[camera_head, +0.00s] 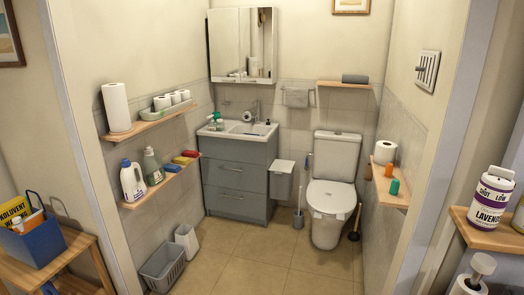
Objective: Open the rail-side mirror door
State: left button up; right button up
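A mirror cabinet (240,45) hangs on the back wall above the sink. It has two mirrored doors side by side, and both look shut. The right mirror door (257,42) is the one nearer the towel rail (297,90), which is on the wall to its lower right with a grey towel on it. The right door reflects part of the room. Small handles seem to sit along the cabinet's lower edge, too small to make out clearly. Neither of my grippers shows in the head view.
A grey vanity with a sink (238,129) stands below the cabinet. The toilet (333,190) is to its right. Wall shelves (160,122) with bottles and rolls line the left, and another shelf (391,185) juts from the right wall. The tiled floor (262,268) in the middle is clear.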

aim_at(257, 31)
jog(key=i, duration=2.4)
jog(key=i+u, duration=0.25)
jog(key=i, duration=0.2)
jog(key=i+l+u, duration=0.25)
jog(key=i, duration=0.15)
jog(key=i+l+u, duration=0.1)
jog(key=i+u, duration=0.15)
jog(key=i, duration=0.2)
